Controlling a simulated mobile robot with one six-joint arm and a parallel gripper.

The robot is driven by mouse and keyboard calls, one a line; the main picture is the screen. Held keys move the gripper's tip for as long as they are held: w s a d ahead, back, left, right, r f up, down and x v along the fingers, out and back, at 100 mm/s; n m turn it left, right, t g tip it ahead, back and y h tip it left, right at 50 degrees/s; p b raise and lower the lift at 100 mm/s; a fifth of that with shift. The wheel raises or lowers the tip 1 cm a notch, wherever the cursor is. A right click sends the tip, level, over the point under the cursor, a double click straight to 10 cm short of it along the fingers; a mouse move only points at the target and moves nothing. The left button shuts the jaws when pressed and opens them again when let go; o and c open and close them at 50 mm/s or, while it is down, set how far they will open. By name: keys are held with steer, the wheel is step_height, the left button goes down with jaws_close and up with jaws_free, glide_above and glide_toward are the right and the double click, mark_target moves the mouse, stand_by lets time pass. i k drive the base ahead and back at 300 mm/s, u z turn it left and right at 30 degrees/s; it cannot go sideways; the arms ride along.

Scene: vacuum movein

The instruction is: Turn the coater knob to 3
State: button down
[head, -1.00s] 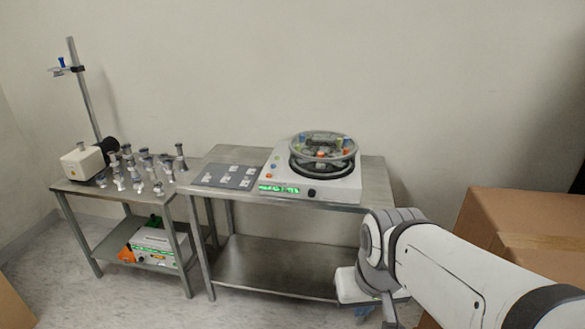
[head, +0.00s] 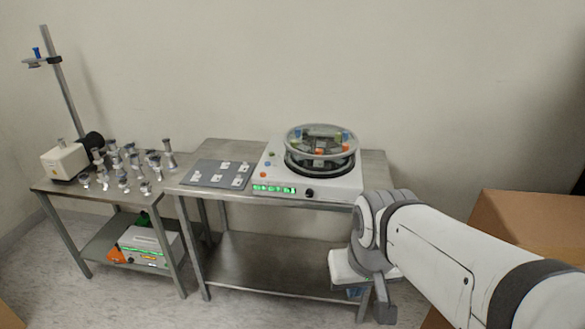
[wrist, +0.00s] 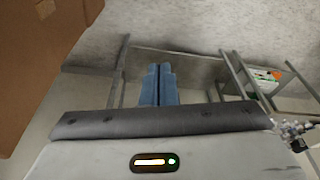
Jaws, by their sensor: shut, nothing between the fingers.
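The coater (head: 325,185) is a white box with a round clear-lidded chamber on top, standing on the right metal table in the head view. Its front has a lit green display (head: 273,189) and a black knob (head: 309,193) just right of it. The knob's setting is too small to read. My gripper (wrist: 158,70) shows in the wrist view with its two blue fingers together and nothing between them. In the head view it is mostly hidden behind my arm, low in front of the table's right end, below and to the right of the knob and apart from it.
A grey plate (head: 219,174) with several small pale pieces lies left of the coater. The left table (head: 60,187) holds a white pump-like unit, several metal fittings and a tall stand. Cardboard boxes (head: 520,225) stand at the right, near my arm.

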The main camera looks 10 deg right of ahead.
mark_target(309, 193)
steer(key=z, duration=0.05)
steer(key=k, duration=0.55)
steer(key=u, duration=1.65)
steer(key=i, duration=0.9)
steer(key=z, duration=2.6)
